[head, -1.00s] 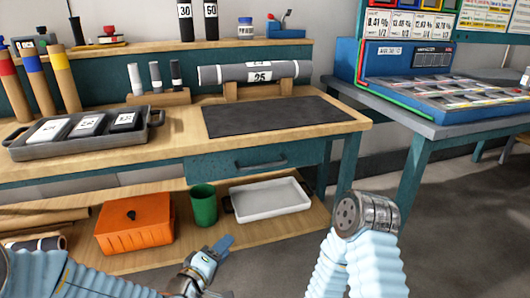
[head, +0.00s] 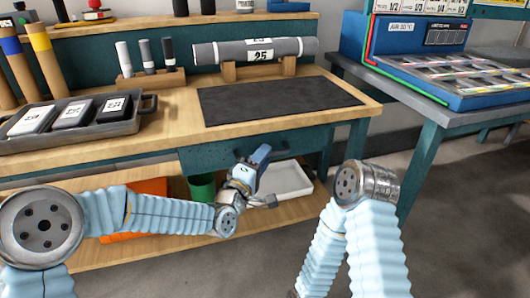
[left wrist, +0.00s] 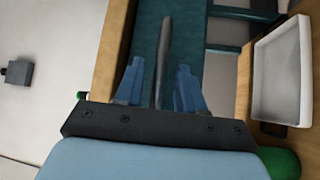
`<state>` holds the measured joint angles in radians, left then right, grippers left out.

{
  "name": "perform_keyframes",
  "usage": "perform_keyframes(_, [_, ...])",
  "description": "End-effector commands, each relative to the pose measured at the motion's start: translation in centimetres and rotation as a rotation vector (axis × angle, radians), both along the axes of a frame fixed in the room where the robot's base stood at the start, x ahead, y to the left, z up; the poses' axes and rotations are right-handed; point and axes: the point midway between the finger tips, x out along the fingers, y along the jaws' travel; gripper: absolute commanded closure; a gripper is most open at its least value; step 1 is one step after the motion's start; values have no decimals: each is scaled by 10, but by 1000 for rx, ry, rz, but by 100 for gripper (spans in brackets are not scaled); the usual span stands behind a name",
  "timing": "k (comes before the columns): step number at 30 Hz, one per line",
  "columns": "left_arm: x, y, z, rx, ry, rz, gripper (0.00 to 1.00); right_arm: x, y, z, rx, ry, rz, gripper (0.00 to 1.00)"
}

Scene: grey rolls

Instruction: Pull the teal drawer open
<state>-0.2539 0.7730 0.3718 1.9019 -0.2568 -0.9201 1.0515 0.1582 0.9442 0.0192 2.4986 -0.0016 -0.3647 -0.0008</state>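The teal drawer (head: 308,143) sits under the wooden workbench top and looks shut. Its face also shows in the left wrist view (left wrist: 190,40). In the left wrist view, the dark bar handle (left wrist: 164,55) runs between the two blue fingers of my left gripper (left wrist: 159,85). The fingers are apart, with a visible gap on each side of the bar. My right arm shows at the lower right in the head view, but its gripper is out of view.
A dark mat (head: 280,100) lies on the bench top. Open floor lies in front and to the right.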

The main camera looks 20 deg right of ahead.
Motion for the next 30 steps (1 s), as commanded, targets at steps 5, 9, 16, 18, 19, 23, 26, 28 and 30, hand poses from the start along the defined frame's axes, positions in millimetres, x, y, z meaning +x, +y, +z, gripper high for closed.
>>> perform_keyframes(5, [11, -10, 2, 1, 0, 0, 61, 0, 1, 3, 1, 0, 1, 57])
perform_keyframes(9, [12, -11, 2, 1, 0, 0, 61, 0, 1, 3, 1, 1, 2, 57])
perform_keyframes(16, [12, -11, 2, 1, 0, 0, 74, 0, 1, 3, 1, 1, 2, 57])
perform_keyframes(18, [12, -11, 2, 1, 0, 0, 84, 0, 1, 3, 1, 1, 2, 57])
perform_keyframes(19, [12, -11, 2, 1, 0, 0, 89, 0, 1, 3, 1, 1, 2, 57])
perform_keyframes(23, [12, -11, 2, 1, 0, 0, 100, 0, 1, 3, 1, 0, 1, 57])
perform_keyframes(26, [12, -11, 2, 1, 0, 0, 100, 0, 1, 3, 1, 0, 1, 57])
perform_keyframes(28, [12, -11, 2, 1, 0, 0, 100, 0, 1, 3, 1, 0, 1, 57])
perform_keyframes(30, [12, -11, 1, 1, 0, 0, 100, 0, 1, 3, 1, 0, 1, 57])
